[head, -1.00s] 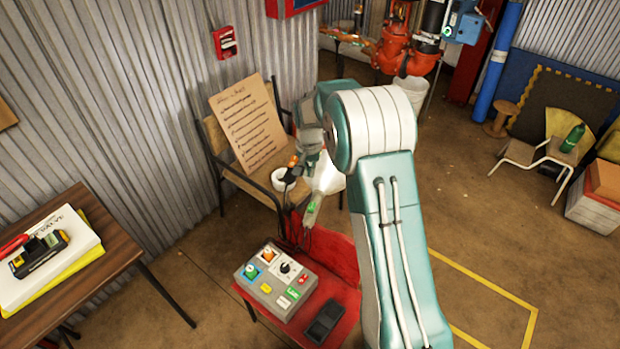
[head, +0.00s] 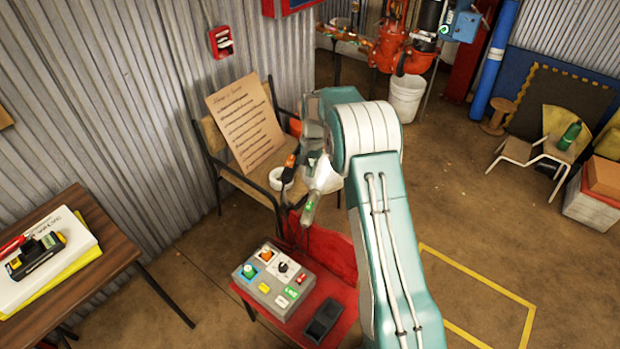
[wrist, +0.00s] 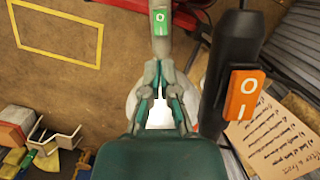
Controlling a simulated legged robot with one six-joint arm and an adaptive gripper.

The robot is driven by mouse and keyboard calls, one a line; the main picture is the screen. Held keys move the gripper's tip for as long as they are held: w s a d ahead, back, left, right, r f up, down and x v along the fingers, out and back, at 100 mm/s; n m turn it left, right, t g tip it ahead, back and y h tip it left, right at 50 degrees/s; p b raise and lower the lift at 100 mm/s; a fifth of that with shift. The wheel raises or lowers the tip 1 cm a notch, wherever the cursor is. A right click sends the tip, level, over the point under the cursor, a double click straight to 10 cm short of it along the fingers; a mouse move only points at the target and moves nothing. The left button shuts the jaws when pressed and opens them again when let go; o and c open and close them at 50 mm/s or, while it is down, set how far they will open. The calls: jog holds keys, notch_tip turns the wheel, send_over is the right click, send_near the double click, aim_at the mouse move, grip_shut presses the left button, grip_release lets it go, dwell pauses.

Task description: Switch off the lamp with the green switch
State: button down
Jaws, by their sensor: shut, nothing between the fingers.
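The green switch (wrist: 160,20) is a green rocker with a white mark on a slim grey body, at the top middle of the wrist view. In the head view the green switch (head: 309,208) hangs above the red seat. My gripper (wrist: 158,70) is shut and empty, its fingertips just below the grey body in the wrist view; contact cannot be told. A white lamp shade (wrist: 133,102) shows behind the fingers; whether it is lit is unclear. In the head view my gripper (head: 318,172) is small and partly hidden by my arm.
A black switch body with an orange rocker (wrist: 243,95) hangs close right of my gripper. A grey control box (head: 272,283) with coloured buttons sits on the red chair (head: 330,290) below. A written board (head: 246,120) leans on a chair behind. Open floor lies right.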

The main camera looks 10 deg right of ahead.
aim_at(309, 207)
jog(key=f, duration=0.3)
jog(key=s+f, duration=0.1)
jog(key=f, duration=0.3)
jog(key=s+a+f, duration=0.1)
jog(key=f, duration=0.3)
jog(key=shift+f, duration=0.25)
